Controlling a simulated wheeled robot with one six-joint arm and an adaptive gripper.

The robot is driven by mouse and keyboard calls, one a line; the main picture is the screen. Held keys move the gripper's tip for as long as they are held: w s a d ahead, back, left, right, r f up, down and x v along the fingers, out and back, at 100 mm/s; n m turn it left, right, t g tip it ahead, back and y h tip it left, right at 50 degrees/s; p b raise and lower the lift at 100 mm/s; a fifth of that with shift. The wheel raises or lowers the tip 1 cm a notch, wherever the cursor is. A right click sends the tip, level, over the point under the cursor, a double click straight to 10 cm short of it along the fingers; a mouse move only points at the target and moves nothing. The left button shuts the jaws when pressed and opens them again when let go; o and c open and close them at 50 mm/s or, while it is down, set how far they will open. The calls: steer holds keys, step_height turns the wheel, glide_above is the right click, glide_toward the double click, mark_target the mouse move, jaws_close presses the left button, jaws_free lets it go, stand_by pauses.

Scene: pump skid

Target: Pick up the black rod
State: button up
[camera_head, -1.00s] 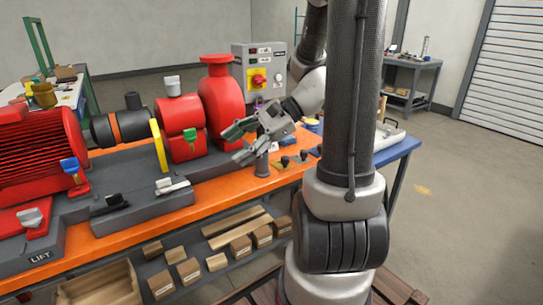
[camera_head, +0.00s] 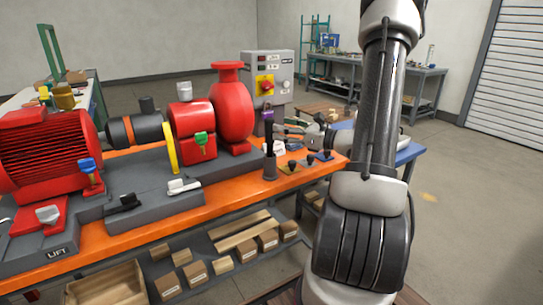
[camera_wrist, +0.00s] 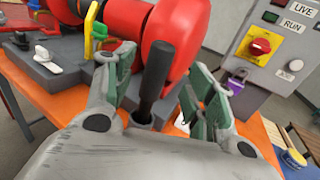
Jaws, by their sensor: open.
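In the wrist view the rod (camera_wrist: 155,78) rises, slightly tilted in the picture, from the holder (camera_wrist: 141,122). My gripper (camera_head: 284,137) is just right of the rod in the head view, its fingers pointing left toward it. In the wrist view my gripper (camera_wrist: 160,82) is open, with green-padded fingers on either side of the rod. I see gaps beside the rod there; I cannot tell whether it is fully between the fingertips in depth.
The red pump (camera_head: 233,108) and grey control box (camera_head: 268,75) stand behind the rod. Several small black-knobbed pieces (camera_head: 309,160) sit on the bench to its right. A white-handled valve (camera_head: 183,186) is left on the grey base. Floor at the right is clear.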

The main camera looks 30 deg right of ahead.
mark_target(270, 126)
steer(key=x, duration=0.6)
steer(key=shift+r, duration=0.1)
jaws_close()
